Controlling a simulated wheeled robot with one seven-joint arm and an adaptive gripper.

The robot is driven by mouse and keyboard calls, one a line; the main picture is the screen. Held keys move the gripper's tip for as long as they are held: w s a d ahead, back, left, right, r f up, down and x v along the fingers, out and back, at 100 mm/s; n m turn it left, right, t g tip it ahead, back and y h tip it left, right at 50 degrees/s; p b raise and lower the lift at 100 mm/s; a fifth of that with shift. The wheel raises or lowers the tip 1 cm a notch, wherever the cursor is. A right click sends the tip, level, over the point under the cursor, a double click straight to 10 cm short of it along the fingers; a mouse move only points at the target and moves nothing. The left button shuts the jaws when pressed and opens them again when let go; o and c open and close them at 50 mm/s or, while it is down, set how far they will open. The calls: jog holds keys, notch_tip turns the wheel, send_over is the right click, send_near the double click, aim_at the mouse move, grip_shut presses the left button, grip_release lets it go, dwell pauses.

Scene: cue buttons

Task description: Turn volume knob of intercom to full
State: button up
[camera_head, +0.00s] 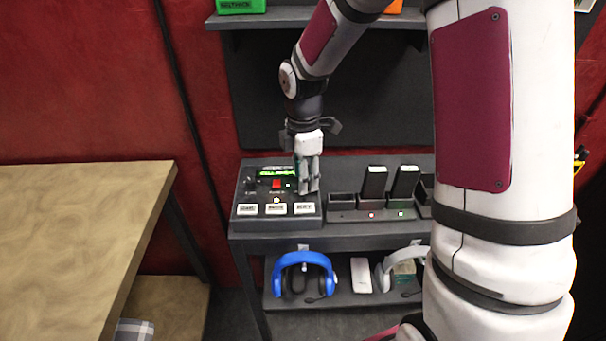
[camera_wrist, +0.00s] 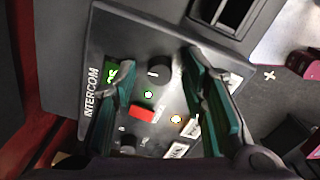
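The intercom (camera_head: 262,221) is a dark box on the left of the shelf top, with a lit green display (camera_head: 276,172), a red button (camera_head: 277,184) and several white-labelled buttons. In the wrist view the intercom (camera_wrist: 100,45) shows a black round knob (camera_wrist: 160,73) with a pale pointer line. My gripper (camera_head: 309,190) is over the right part of the intercom, pointing down. In the wrist view my gripper (camera_wrist: 160,62) is open, its green-padded fingers on either side of the knob with gaps between. I cannot tell the fingertips' height. The head view hides this knob behind my gripper.
Charging docks with handheld devices (camera_head: 374,182) stand right of the intercom. A blue headset (camera_head: 303,262) and a light headset hang or rest below. A wooden table (camera_head: 70,220) is at left.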

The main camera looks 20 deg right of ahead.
jog(key=shift+c, duration=0.5)
grip_shut()
jog(key=shift+m, duration=0.3)
